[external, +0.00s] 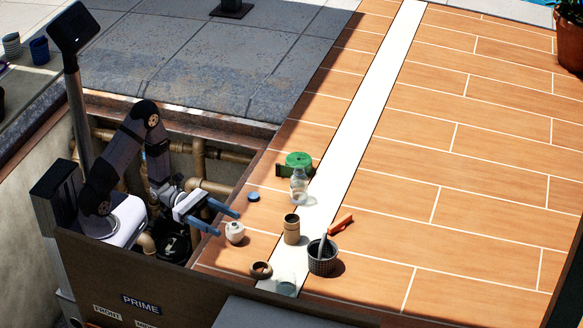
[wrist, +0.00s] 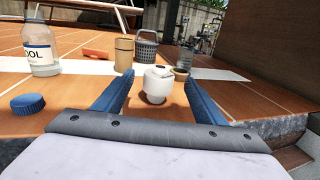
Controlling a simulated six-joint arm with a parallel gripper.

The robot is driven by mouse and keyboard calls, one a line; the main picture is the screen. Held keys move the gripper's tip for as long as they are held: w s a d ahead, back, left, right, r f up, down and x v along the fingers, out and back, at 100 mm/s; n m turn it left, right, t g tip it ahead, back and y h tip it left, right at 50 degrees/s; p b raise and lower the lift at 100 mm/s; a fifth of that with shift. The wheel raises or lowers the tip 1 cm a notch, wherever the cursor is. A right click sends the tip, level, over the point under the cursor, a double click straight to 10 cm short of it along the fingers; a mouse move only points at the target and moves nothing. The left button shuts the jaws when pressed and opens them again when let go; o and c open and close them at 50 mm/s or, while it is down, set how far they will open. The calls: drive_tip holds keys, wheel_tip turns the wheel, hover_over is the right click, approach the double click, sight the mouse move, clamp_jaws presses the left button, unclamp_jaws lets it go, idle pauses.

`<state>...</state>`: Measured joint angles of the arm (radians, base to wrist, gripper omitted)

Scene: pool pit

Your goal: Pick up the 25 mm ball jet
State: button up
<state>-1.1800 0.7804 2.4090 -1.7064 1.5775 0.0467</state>
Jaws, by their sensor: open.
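The ball jet, a small white rounded fitting with a narrower top (external: 235,232), stands on the orange-brown tiles near the pit edge. In the wrist view the white fitting (wrist: 158,86) is centred ahead, between the lines of the two blue fingers. My gripper (external: 228,222) is open and empty, with its fingers pointing toward the fitting from the pit side. In the wrist view my gripper (wrist: 158,76) has a finger on either side of the fitting. I cannot tell whether the tips reach past it, and no contact shows.
A blue cap (external: 254,197), clear bottle (external: 299,186) and green object (external: 298,160) lie farther back. A brown cylinder (external: 292,229), dark basket (external: 322,257), orange piece (external: 341,224), brown ring (external: 261,270) and clear jar (external: 287,288) stand nearby.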

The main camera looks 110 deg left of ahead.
sight(227, 225)
drive_tip(key=shift+w+d+r+p, duration=0.1)
drive_tip(key=shift+w+p, duration=0.25)
drive_tip(key=shift+f+p+x, duration=0.15)
drive_tip(key=shift+p+x, duration=0.45)
drive_tip(key=shift+x, duration=0.55)
drive_tip(key=shift+f+p+x, duration=0.15)
drive_tip(key=shift+p+x, duration=0.4)
drive_tip(key=shift+x, duration=0.55)
drive_tip(key=c, duration=1.1)
